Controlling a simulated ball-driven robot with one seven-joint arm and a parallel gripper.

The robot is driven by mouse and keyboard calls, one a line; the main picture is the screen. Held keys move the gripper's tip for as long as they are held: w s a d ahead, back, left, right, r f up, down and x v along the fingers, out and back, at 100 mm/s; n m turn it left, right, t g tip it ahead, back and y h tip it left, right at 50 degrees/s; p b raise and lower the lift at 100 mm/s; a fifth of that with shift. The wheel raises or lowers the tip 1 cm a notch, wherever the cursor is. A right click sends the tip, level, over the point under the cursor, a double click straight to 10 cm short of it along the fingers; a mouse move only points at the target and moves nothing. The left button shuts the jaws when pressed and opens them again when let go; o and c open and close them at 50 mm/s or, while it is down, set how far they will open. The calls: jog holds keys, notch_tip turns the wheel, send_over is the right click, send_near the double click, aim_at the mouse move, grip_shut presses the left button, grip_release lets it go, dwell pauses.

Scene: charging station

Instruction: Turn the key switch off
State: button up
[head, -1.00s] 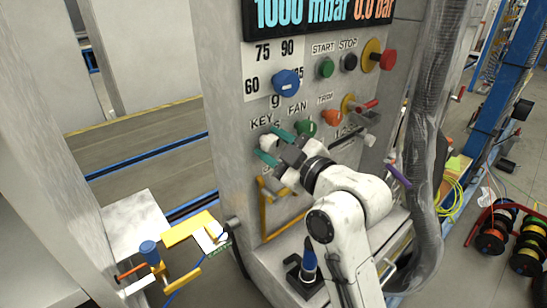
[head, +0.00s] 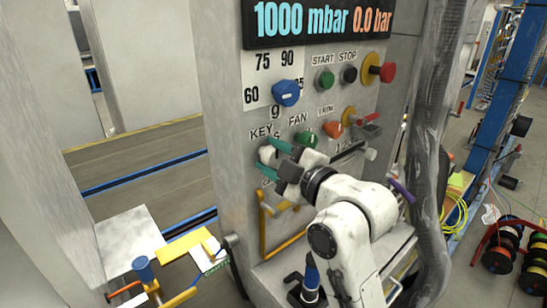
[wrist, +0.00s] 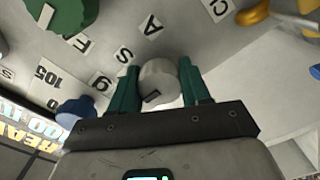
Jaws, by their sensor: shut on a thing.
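The key switch (head: 266,154) is a pale grey round knob under the KEY label on the upright panel. In the wrist view the knob (wrist: 158,80) sits between my two green fingers, with a small dark mark on its near side. My gripper (head: 270,158) reaches the panel from the right, one finger above the knob and one below. It is shut on the knob. The fingers and hand partly hide the knob and the labels around it in the head view.
The green FAN knob (head: 306,140) is close to the upper right of my gripper. A blue dial (head: 286,93), an orange knob (head: 332,129) and a red-handled lever (head: 367,119) share the panel. A yellow handle (head: 264,225) stands out below.

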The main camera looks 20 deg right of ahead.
jog(key=o, duration=1)
jog(key=shift+o, duration=0.2)
jog(key=v, duration=1)
jog(key=shift+s+d+b, duration=0.15)
jog(key=shift+s+b, duration=0.25)
jog(key=shift+f, duration=0.1)
